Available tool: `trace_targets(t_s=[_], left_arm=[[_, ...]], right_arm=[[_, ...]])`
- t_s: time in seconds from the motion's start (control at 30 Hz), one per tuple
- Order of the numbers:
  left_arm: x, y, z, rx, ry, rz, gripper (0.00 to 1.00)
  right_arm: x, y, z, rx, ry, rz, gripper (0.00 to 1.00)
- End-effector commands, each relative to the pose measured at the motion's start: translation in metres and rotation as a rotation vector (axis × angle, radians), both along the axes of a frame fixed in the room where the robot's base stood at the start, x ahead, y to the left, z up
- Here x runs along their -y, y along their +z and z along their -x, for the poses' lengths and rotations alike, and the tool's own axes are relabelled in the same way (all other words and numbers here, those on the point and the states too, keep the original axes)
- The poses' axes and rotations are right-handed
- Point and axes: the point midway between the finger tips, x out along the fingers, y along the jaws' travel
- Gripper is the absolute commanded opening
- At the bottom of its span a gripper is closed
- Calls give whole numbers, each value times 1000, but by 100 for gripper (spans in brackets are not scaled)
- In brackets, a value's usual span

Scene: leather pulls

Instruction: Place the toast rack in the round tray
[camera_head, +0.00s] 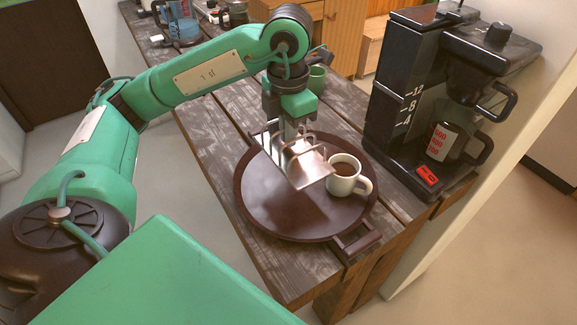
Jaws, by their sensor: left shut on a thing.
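The toast rack (306,168) is a silvery metal piece with upright dividers. My left gripper (291,137) is shut on the toast rack from above. The rack overlaps the middle and back of the round tray (262,205) in the picture. I cannot tell whether the rack touches the tray or hangs just above it. The tray is dark brown and lies flat on the wooden table, with a handle at its front right. A white mug (343,181) with a brown drink stands on the tray, close to the right of the rack. My right gripper is not in view.
A black coffee maker (408,98) with a jug (445,143) stands right of the tray. A green cup (317,79) is behind my left gripper. A blue jug (181,22) stands at the table's far end. The tray's left and front parts are bare.

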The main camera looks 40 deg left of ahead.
Motion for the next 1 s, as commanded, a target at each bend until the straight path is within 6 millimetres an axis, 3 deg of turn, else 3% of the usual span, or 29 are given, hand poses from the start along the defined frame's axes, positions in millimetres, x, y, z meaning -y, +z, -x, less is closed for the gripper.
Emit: trace_targets(t_s=[0.3,0.57,0.73,1.0], left_arm=[[0,-50,1,-3,1,0,0],[0,-69,1,-3,1,-1,0],[0,-93,1,-3,0,0,0],[0,-99,0,0,0,0,0]], right_arm=[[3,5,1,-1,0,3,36],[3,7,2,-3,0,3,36],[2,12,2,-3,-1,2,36],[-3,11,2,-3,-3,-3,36]])
